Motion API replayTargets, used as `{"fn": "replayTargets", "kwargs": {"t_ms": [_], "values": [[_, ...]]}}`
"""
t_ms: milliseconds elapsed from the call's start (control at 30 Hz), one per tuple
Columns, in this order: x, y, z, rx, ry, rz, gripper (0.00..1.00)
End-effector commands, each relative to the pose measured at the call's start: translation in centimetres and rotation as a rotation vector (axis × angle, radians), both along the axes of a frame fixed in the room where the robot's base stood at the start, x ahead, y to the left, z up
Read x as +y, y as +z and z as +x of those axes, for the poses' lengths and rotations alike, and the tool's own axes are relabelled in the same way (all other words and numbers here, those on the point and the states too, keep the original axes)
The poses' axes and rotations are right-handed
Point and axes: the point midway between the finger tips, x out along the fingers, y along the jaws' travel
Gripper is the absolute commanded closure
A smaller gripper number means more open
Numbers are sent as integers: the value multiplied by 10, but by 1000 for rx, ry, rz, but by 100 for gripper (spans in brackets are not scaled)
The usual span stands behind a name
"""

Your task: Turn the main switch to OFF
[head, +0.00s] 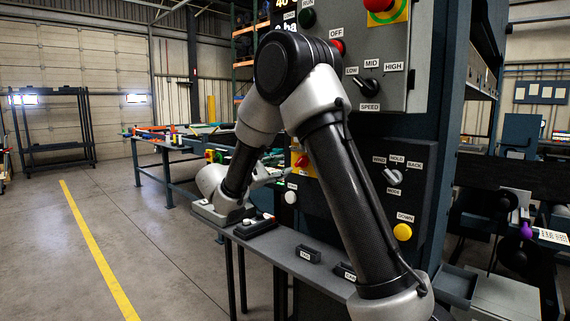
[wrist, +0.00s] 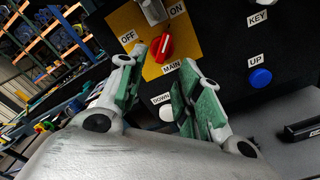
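The main switch is a red rotary handle (wrist: 162,47) on a yellow plate (wrist: 190,42), labelled OFF at upper left, ON at upper right and MAIN below. Its exact setting is hard to tell. In the head view a small part of the red switch (head: 302,161) shows behind my arm. My gripper (wrist: 163,60) is open, its green-padded fingers apart just below the handle, one to each side. The left fingertip is close to the handle; I cannot tell if it touches. Nothing is held. In the head view my arm hides much of the gripper.
A grey metal piece (wrist: 153,10) sits just above the switch. A white DOWN button (wrist: 166,113) and a blue UP button (wrist: 261,77) are nearby. A shelf with bins (head: 309,253) lies below the panel. Open floor (head: 60,270) is to the left.

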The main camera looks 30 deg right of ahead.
Motion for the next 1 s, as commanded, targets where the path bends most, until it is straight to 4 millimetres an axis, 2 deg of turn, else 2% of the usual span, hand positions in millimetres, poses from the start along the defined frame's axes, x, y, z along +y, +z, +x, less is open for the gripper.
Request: {"fn": "replayTargets", "kwargs": {"t_ms": [433,600,833,867,1000], "values": [[-63,1,19,-12,-12,-1,65],[-72,1,23,-11,-9,0,65],[-73,1,24,-11,-9,0,65],[-73,1,24,-11,-9,0,69],[-73,1,24,-11,-9,0,94]]}}
